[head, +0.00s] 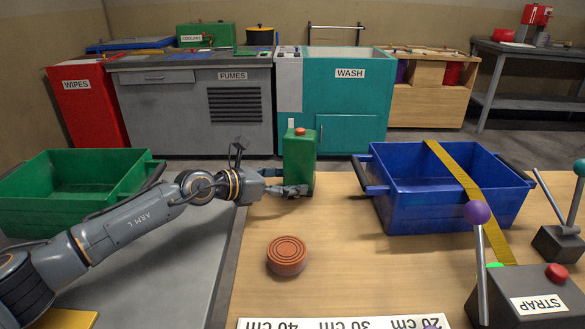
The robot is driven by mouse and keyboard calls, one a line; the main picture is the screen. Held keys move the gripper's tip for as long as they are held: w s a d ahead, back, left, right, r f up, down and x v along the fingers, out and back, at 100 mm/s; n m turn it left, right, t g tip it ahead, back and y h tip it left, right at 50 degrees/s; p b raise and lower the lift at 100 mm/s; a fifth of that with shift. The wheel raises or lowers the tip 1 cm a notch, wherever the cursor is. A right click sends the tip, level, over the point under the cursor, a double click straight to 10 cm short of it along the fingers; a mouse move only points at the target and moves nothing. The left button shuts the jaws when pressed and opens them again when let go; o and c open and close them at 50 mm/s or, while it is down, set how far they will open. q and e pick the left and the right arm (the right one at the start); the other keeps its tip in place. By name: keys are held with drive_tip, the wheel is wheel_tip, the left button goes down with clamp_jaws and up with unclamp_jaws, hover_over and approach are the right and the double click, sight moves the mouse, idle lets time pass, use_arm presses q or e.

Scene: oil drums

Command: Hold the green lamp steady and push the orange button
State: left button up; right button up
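The green lamp (301,155) is an upright green block on the wooden table, with a small orange button (299,131) on top. My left gripper (283,181) reaches in from the left at the lamp's lower part. One finger lies in front of the lamp's base and the other goes toward its far side, partly hidden by it. I cannot tell whether the fingers press on the lamp or stand a little apart from it. Nothing touches the orange button. My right gripper is out of view.
A round orange-brown ribbed disc (287,256) lies in front of the lamp. A blue crate (400,212) with a yellow strap (465,180) stands right. A STRAP box (530,285) with levers is front right. A green crate (25,221) is left. Bare table surrounds the disc.

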use_arm(q)
drive_tip(key=shift+d+f, duration=0.1)
drive_tip(key=shift+d, duration=0.05)
drive_tip(key=shift+w, duration=0.1)
clamp_jaws()
drive_tip(key=shift+o, duration=0.6)
unclamp_jaws()
